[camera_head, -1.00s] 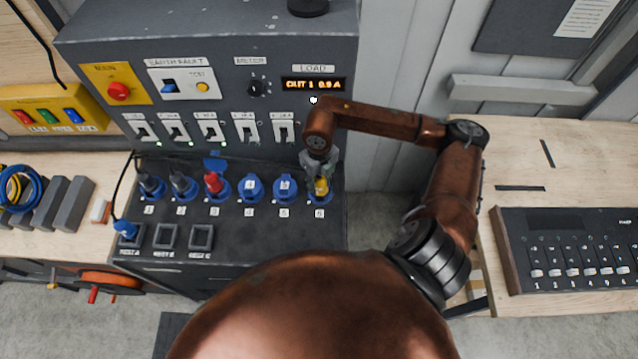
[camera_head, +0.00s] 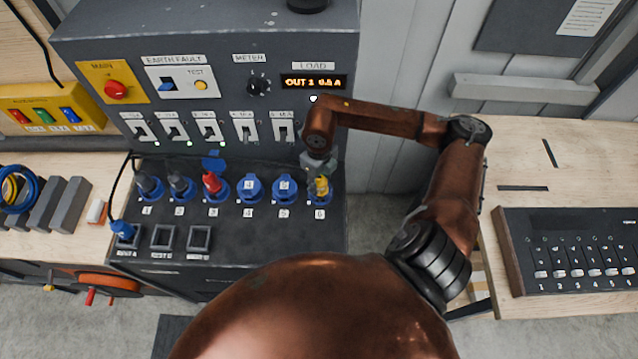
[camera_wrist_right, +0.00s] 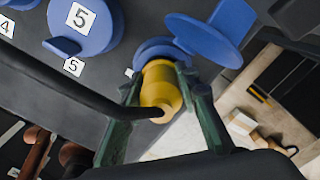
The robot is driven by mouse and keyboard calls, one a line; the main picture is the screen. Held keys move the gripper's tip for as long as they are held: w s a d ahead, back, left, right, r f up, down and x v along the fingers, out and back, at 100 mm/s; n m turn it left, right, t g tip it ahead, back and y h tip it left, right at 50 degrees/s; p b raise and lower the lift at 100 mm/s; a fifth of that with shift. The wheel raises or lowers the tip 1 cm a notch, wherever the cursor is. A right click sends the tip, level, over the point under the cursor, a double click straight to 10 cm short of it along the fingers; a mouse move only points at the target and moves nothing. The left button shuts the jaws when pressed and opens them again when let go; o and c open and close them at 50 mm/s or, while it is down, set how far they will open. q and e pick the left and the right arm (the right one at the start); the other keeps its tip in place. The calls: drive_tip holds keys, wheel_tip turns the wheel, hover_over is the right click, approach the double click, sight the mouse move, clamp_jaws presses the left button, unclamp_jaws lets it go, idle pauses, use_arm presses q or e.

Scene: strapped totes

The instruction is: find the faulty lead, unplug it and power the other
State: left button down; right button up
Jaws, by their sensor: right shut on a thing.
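My right gripper (camera_head: 320,180) is shut on a yellow plug (camera_wrist_right: 160,88) at socket 6 of the dark distribution panel (camera_head: 210,80). In the right wrist view the plug sits against the blue socket 6 (camera_wrist_right: 160,46), whose blue lid (camera_wrist_right: 205,28) is open. I cannot tell if it is fully seated. A red plug (camera_head: 212,183) stands in socket 3. Sockets 4 (camera_head: 249,188) and 5 (camera_head: 284,188) have closed blue lids. The load display (camera_head: 313,82) reads OUT 1. My left gripper is not in view.
A row of breaker switches (camera_head: 208,128) runs above the sockets. A red main knob (camera_head: 115,90) and meter dial (camera_head: 259,86) are above. A mixer (camera_head: 570,255) lies on the right bench.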

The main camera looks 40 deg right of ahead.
drive_tip(key=shift+s+a+f+n+b, duration=0.15)
drive_tip(key=shift+n+b, duration=0.4)
drive_tip(key=shift+n, duration=0.35)
drive_tip(key=shift+n, duration=0.3)
drive_tip(key=shift+r, duration=0.3)
drive_tip(key=shift+r+p, duration=1.55)
drive_tip(key=shift+r, duration=1.8)
